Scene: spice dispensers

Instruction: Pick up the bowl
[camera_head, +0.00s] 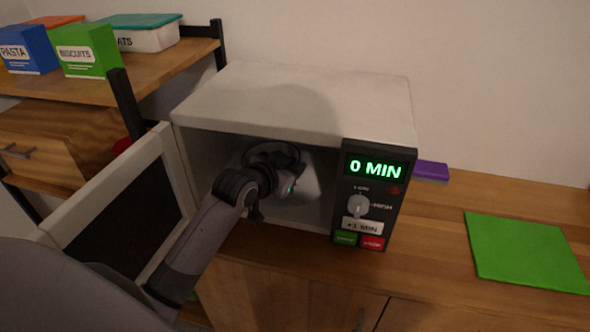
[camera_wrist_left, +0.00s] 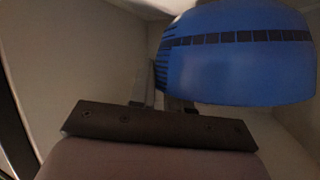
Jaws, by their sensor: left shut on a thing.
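The bowl (camera_wrist_left: 238,65) is blue with a band of dark squares. It fills the upper right of the left wrist view, inside the microwave. In the head view my own arm and hand hide it. My left gripper (camera_wrist_left: 160,88) is shut on the bowl's left side, at the rim or wall; the exact contact is partly hidden. In the head view my left gripper (camera_head: 290,185) reaches through the open front of the microwave (camera_head: 290,95). My right gripper is in neither view.
The microwave door (camera_head: 120,215) stands open to the left, close to my left arm. The display reads 0 MIN. A green mat (camera_head: 525,252) lies on the wooden counter at right, with bare counter around it. A shelf with boxes (camera_head: 88,50) stands at upper left.

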